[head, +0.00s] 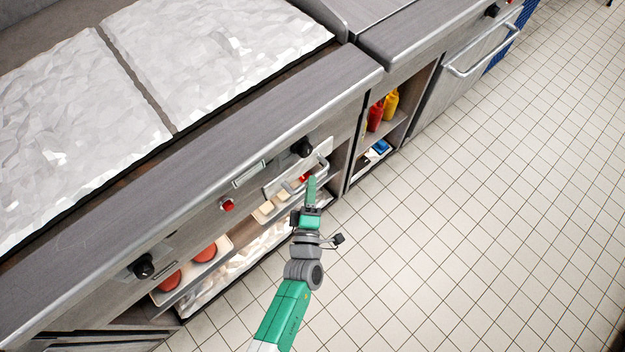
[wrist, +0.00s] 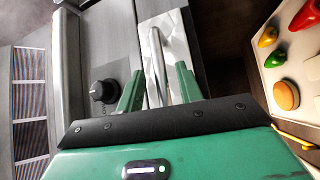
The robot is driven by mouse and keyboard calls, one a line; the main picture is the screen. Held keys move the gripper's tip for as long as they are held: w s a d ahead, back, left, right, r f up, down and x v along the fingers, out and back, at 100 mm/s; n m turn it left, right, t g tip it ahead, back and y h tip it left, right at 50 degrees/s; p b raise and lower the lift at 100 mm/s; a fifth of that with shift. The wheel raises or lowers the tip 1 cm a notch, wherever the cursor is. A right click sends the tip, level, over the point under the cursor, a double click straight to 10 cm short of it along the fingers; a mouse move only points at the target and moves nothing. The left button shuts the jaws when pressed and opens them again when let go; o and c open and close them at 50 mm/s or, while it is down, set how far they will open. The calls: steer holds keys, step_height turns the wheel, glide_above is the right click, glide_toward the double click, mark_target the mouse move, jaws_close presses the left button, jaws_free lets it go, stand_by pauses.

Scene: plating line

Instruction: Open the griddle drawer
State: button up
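The griddle drawer's pale metal front (head: 283,184) is set in the counter face, below the control knob, and looks closed. Its bar handle (head: 323,163) sticks out from the front. In the wrist view the handle (wrist: 157,60) runs between my two green fingers, and the drawer front (wrist: 178,38) lies behind it. My gripper (head: 311,180) is at the handle in the head view. In the wrist view my gripper (wrist: 158,82) is open, with a visible gap between each finger and the bar. The lower end of the handle is hidden by my gripper's body.
A black knob (head: 303,148) and a red button (head: 228,205) are on the counter face. A shelf below holds a tray with food pieces (wrist: 286,95). Red and yellow bottles (head: 375,116) stand in the cubby to the right. The tiled floor (head: 470,210) is clear.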

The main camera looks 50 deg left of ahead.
steer(key=shift+b+x, duration=0.3)
steer(key=shift+x, duration=1.1)
steer(key=shift+c, duration=0.5)
jaws_close()
steer(key=shift+d, duration=0.1)
